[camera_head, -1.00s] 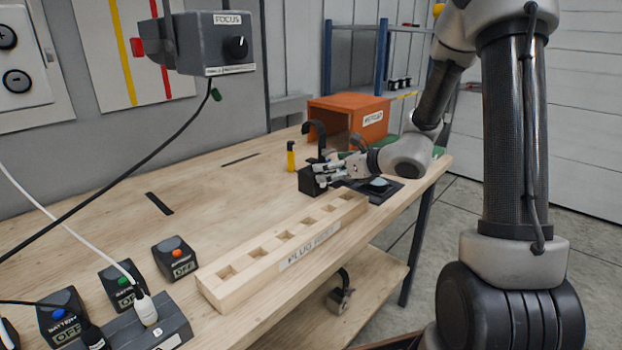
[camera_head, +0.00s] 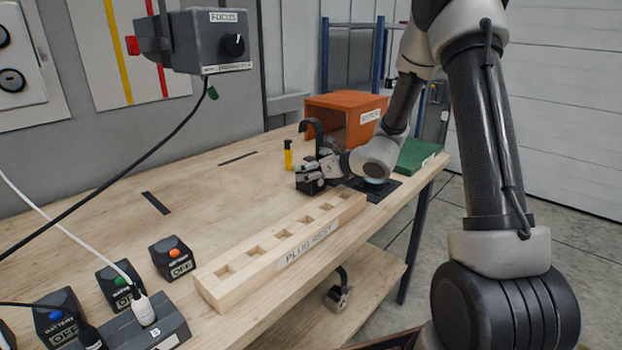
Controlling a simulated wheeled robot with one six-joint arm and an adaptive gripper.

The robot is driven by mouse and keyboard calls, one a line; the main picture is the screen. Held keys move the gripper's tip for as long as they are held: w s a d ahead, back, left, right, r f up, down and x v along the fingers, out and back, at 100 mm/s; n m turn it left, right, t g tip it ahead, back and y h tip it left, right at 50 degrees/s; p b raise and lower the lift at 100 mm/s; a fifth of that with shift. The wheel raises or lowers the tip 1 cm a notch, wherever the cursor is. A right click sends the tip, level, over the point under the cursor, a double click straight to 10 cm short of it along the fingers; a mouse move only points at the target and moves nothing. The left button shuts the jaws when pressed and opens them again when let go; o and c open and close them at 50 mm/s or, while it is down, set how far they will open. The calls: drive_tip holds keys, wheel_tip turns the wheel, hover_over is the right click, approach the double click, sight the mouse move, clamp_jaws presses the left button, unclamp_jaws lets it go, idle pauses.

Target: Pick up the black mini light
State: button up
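The black mini light (camera_head: 312,187) stands on the workbench near the far right, in front of the orange box. It has a dark blocky body, and a black curved hook (camera_head: 316,128) rises above it. My gripper (camera_head: 307,172) reaches in from the right, low over the bench. Its fingers are at the upper part of the light's body and hide some of it. The fingers are small and overlap the light, so I cannot tell whether they are closed on it.
The orange box (camera_head: 328,104) stands behind, with a yellow-and-black item (camera_head: 288,155) to its left. A wooden plug rest (camera_head: 290,248) lies in front along the bench edge. A green object (camera_head: 416,155) is at right. Switch boxes sit front left, under a hanging focus box (camera_head: 210,45).

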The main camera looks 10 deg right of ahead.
drive_tip(key=c, duration=1.4)
drive_tip(key=shift+o, duration=0.2)
drive_tip(key=shift+r, duration=0.15)
